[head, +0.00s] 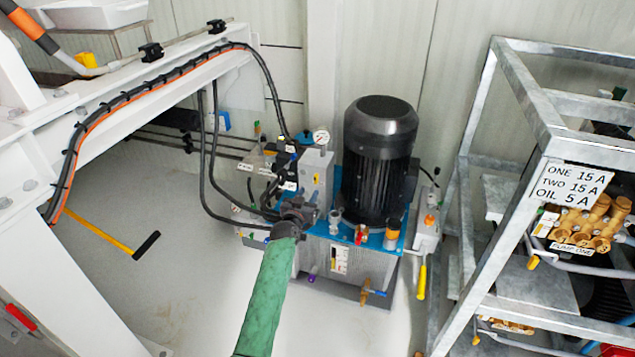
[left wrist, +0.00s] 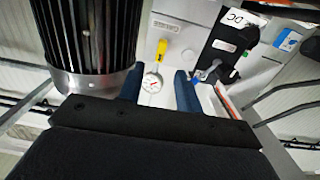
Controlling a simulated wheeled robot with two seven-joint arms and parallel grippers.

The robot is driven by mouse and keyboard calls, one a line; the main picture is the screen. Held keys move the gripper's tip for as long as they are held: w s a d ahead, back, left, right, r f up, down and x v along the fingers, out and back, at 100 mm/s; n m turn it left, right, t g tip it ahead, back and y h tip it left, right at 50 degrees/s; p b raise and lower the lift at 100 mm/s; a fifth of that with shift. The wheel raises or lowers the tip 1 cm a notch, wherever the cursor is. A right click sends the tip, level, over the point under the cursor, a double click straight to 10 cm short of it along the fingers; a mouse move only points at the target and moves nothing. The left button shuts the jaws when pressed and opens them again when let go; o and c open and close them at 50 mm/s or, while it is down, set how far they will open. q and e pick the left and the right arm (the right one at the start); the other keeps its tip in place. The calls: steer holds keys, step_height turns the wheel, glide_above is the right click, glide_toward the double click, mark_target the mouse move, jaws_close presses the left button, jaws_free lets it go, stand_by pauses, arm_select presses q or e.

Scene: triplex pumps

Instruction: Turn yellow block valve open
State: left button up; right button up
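A small yellow handle (left wrist: 162,48) stands on a light block beside the round pressure gauge (left wrist: 152,83) in the left wrist view. It looks like the yellow block valve, but its open or closed position is too small to tell. The gauge (head: 321,137) also shows in the head view, on top of the grey block (head: 322,165). My left gripper (head: 304,200) is at the end of the green-sleeved arm, in front of the power unit. Its blue fingers (left wrist: 159,80) are apart and empty, with the gauge showing between them. My right gripper is out of view.
A black motor (head: 379,165) stands right of the grey block. Black hoses (head: 207,165) hang at its left from a white beam. A yellow lever (head: 421,280) hangs at the unit's right, near a metal frame (head: 525,90). The floor at left is mostly clear.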

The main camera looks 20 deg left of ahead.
mark_target(315, 180)
arm_select(q)
steer(key=shift+w+b, duration=0.3)
steer(key=shift+w, duration=3.6)
steer(key=shift+d, duration=0.1)
jaws_close()
